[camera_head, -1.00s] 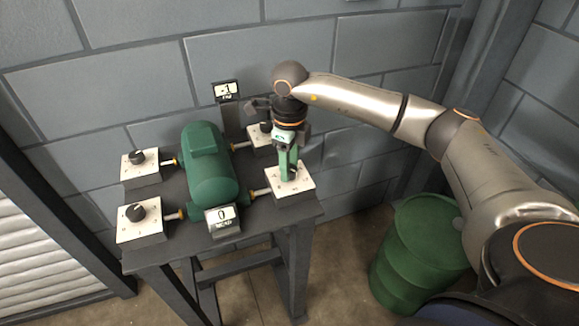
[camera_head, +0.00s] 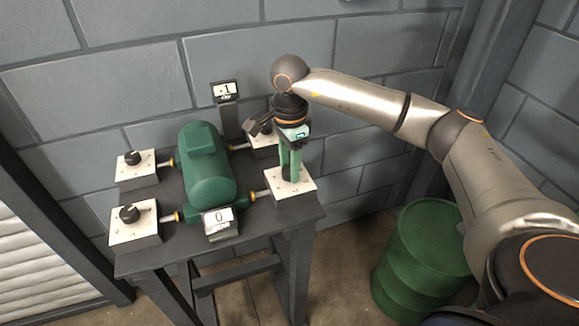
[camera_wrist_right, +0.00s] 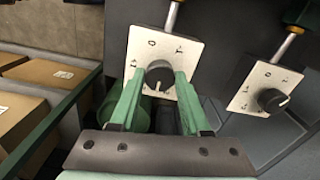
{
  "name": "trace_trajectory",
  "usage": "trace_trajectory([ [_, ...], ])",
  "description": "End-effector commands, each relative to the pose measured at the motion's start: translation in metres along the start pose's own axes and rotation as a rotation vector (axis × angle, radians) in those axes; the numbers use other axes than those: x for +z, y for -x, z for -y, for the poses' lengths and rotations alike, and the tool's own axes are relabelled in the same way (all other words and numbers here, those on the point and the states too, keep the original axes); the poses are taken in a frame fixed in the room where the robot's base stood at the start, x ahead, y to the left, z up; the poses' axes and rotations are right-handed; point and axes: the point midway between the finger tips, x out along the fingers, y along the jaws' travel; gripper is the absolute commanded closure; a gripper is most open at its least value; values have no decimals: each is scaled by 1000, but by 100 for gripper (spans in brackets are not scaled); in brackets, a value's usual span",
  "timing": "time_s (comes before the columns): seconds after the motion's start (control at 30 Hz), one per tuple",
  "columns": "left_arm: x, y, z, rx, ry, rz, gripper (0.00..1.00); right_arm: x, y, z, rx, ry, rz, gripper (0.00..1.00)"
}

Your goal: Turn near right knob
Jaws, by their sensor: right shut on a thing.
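The near right knob (camera_wrist_right: 159,76) is black and sits on a white dial plate (camera_wrist_right: 137,50) with printed marks. In the right wrist view both green fingers of my right gripper (camera_wrist_right: 155,85) are on either side of the knob, shut on it. In the head view my right gripper (camera_head: 291,168) points straight down over the near right plate (camera_head: 305,184) and hides the knob. The green motor casing (camera_head: 207,170) lies in the middle of the table. A display reading 0 (camera_head: 217,218) is at its near end; one reading -1 (camera_head: 225,92) is at the far end. My left gripper is not in view.
Black knobs stand on the near left (camera_head: 130,213) and far left (camera_head: 133,158) plates. The far right plate (camera_head: 263,145) is partly hidden behind my gripper. A green barrel (camera_head: 420,250) stands right of the table, and a block wall is behind.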

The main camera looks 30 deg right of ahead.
Motion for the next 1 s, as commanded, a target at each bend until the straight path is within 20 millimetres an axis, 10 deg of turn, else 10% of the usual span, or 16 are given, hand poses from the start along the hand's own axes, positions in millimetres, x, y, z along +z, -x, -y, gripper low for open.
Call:
trace_trajectory([
  [1.0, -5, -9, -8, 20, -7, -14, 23, 0, 2, 1, -5, 550, 2, 100],
])
